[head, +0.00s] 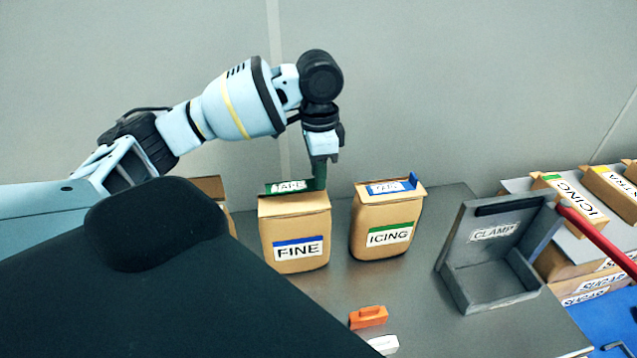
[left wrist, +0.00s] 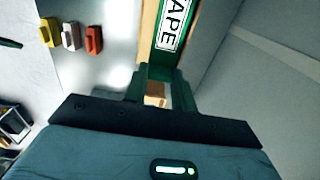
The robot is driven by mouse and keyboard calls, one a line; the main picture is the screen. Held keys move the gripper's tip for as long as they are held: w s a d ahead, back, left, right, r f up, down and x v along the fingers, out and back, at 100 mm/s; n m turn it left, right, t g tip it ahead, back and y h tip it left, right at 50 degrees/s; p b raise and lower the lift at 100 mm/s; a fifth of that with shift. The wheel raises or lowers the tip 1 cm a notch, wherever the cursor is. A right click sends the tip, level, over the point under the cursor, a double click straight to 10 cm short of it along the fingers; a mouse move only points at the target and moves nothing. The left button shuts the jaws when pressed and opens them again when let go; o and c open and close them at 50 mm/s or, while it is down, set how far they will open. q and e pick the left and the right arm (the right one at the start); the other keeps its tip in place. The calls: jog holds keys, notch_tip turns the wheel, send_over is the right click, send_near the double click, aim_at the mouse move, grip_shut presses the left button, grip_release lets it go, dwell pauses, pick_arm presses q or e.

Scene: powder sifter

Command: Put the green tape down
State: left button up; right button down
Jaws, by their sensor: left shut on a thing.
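The green tape (head: 289,187), a strip with a white TAPE label, is at the top of the brown FINE bag (head: 296,232). I cannot tell whether it rests on the bag or is just above it. My left gripper (head: 319,170) points down at the tape's right end and is shut on it. In the left wrist view the green tape (left wrist: 176,28) extends away from the gripper (left wrist: 160,95), its label readable in part. My right gripper is not in view.
A brown ICING bag (head: 388,225) with a blue strip (head: 390,187) on top stands right of FINE. A grey CLAMP stand (head: 492,255) is farther right. Orange (head: 368,316) and white (head: 384,345) clips lie in front.

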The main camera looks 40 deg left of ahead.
pick_arm(q)
jog(key=shift+f, duration=1.75)
jog(key=shift+f, duration=0.15)
jog(key=o, duration=0.9)
jog(key=shift+o, duration=0.2)
notch_tip(320, 180, up, 12)
jog(key=shift+r, duration=0.15)
